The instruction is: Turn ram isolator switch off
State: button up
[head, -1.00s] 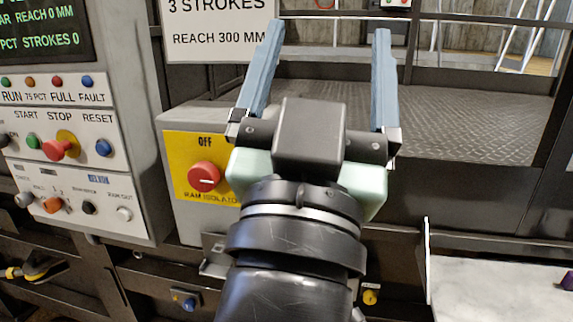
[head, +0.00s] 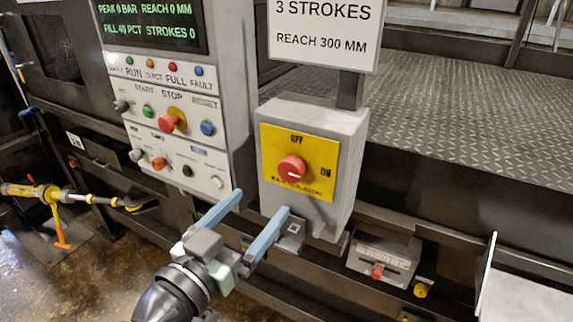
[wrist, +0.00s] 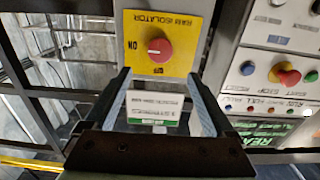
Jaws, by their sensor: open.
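The ram isolator switch is a round red knob (head: 292,169) on a yellow plate (head: 270,150) on a grey box. OFF is printed above the knob and ON to its right. The knob's white mark lies roughly level, in line with ON. My gripper (head: 261,204) is below and left of the knob in the head view, fingers apart and empty. The wrist view shows the knob (wrist: 160,50) upside down, just beyond and between the open fingertips (wrist: 159,73), with no contact visible. Its white mark points towards ON there.
A control panel (head: 175,110) with several buttons and a display stands left of the isolator box. A white sign (head: 325,30) stands above the box. A grey unit with a red knob (head: 377,271) sits low on the right. A metal rail runs below the box.

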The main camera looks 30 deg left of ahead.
aim_at(288, 171)
jog(key=w+p, duration=0.4)
jog(key=w, duration=0.6)
jog(key=shift+w, duration=0.3)
jog(key=c, duration=1.4)
